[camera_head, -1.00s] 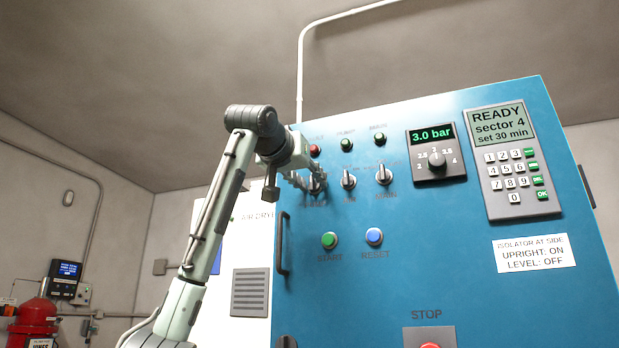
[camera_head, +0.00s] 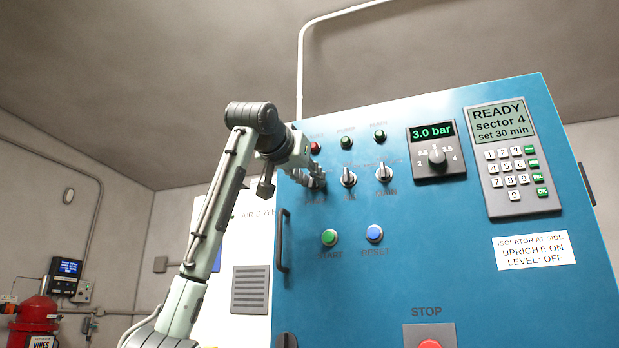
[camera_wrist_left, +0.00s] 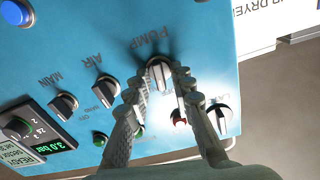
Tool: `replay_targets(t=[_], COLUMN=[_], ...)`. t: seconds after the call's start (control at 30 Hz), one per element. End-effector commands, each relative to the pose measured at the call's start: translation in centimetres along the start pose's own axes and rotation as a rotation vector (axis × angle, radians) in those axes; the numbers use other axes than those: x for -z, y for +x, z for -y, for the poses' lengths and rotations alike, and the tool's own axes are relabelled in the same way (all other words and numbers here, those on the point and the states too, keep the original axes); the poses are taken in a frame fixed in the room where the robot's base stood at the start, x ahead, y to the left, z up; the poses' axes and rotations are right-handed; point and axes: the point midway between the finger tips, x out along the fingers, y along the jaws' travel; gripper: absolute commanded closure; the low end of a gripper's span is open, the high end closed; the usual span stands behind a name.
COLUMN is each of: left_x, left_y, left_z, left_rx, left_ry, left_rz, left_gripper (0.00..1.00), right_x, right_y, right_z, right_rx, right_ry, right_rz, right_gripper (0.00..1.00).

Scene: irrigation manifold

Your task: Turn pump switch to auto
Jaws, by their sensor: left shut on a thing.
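In the head view the left gripper (camera_head: 313,180) reaches the panel's upper left and covers most of the pump switch. The fingers hide part of the knob and its position marks, so I cannot tell which setting it points to. My right gripper is not in view.
The AIR switch (camera_head: 348,178) and MAIN switch (camera_head: 384,174) sit to the right. Indicator lamps (camera_head: 346,143) are just above. A green START button (camera_head: 329,238), blue RESET button (camera_head: 374,234) and door handle (camera_head: 282,241) lie below. Another knob (camera_wrist_left: 220,118) is near the gripper.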

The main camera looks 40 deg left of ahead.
Motion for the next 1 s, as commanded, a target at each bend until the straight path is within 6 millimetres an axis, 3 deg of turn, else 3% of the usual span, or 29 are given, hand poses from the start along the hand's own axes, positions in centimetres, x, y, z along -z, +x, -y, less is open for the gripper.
replay_targets(t=[0.6,1.0], left_x=[-0.01,-0.03], left_y=[-0.01,-0.02], left_z=[-0.17,-0.21], left_rx=[0.000,0.001], left_ry=[0.493,0.646], left_rz=[-0.001,-0.001], left_gripper=[1.00,1.00], right_x=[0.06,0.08], right_y=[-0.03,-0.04], right_z=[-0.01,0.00], right_rx=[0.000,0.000], right_ry=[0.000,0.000], right_rz=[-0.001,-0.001], right_gripper=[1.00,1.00])
